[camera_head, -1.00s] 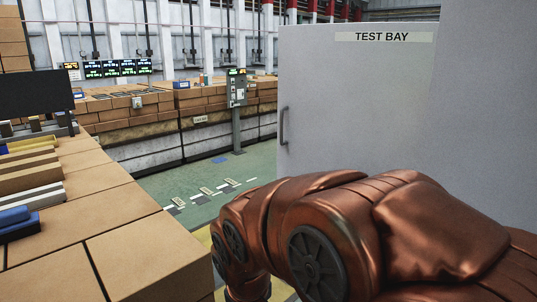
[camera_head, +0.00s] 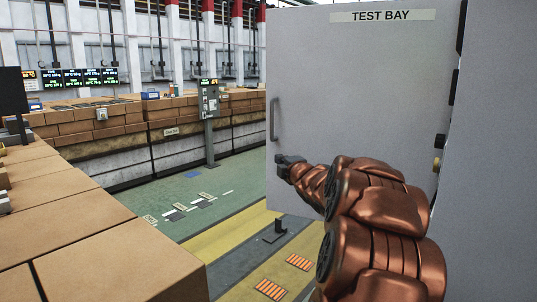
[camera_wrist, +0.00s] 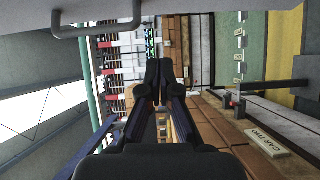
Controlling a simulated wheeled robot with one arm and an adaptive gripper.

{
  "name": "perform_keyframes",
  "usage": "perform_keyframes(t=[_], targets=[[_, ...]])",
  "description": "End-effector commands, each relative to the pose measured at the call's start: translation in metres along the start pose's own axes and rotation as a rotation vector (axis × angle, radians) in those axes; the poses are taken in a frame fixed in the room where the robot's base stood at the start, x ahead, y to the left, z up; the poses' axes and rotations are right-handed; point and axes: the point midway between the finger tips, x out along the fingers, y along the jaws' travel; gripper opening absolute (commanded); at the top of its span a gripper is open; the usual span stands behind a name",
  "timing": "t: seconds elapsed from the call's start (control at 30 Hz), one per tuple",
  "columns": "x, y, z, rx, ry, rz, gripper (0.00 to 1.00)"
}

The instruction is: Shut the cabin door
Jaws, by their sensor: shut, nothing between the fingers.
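The cabin door is a light grey panel (camera_head: 350,90) with a "TEST BAY" label (camera_head: 383,16) near its top. It stands swung out from the grey cabin wall (camera_head: 490,150) at right, with dark fittings and a gap along its right side. A dark bar handle (camera_head: 274,119) sits by its left edge; it also shows in the wrist view (camera_wrist: 95,30). My gripper (camera_head: 284,162) is shut and empty, just below the handle near the door's left edge. The wrist view shows its closed fingers (camera_wrist: 158,75) beside the panel. I cannot tell whether it touches the door.
Brown bricks or boxes form a bench (camera_head: 80,230) at left and a long wall (camera_head: 130,120) behind. A grey post with a control box (camera_head: 209,100) stands beyond the green floor.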

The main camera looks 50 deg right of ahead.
Motion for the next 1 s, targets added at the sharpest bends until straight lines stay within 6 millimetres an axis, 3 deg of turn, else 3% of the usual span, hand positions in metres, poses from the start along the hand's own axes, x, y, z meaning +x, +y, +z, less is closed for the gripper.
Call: perform_keyframes(t=[0.27, 1.0], targets=[[0.014, 0.003, -0.001, -0.029, 0.021, 0.023, 0.00], [0.103, 0.004, 0.000, -0.027, 0.016, 0.020, 0.00]])
